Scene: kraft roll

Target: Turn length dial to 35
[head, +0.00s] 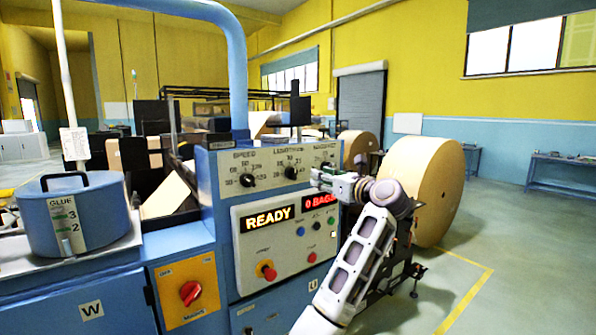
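The length dial (291,173) is a black knob in the middle of the grey upper panel, under the word LENGTH. Its exact setting is too small to read.
The speed dial (248,180) is left of the length dial. Below is a white panel with a READY display (268,219), a "0 BAGS" display (320,202), buttons and a red knob (267,271). A glue pot (92,222) stands left. A large kraft roll (425,190) stands right.

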